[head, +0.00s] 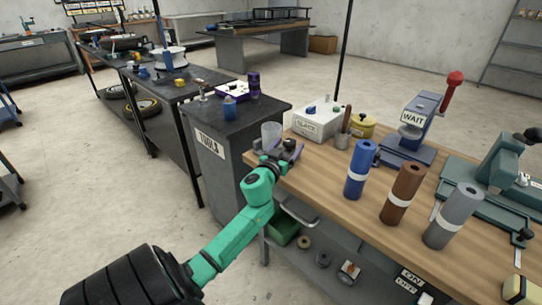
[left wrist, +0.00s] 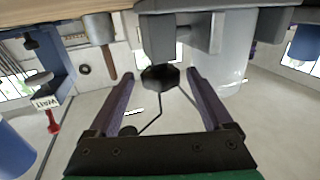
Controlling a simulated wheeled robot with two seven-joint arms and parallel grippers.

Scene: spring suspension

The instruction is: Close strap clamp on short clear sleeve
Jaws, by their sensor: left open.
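The short clear sleeve (head: 271,135) stands upright at the left corner of the wooden bench, beside a grey clamp-like fixture (head: 287,146). In the left wrist view, which is upside down, the sleeve (left wrist: 222,50) is at the upper right and grey fixture blocks (left wrist: 178,35) are at top centre. My left gripper (head: 281,158) is at this bench corner, just in front of the fixture. Its purple fingers are apart and empty in the wrist view (left wrist: 161,76). A dark knob-like shape (left wrist: 160,78) appears between the fingertips; its depth is unclear. I cannot make out the strap. My right gripper is out of view.
Blue (head: 361,168), brown (head: 402,193) and grey (head: 452,215) cylinders stand on the bench (head: 330,200). A dark TOOLS cabinet (head: 232,150) stands close left.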

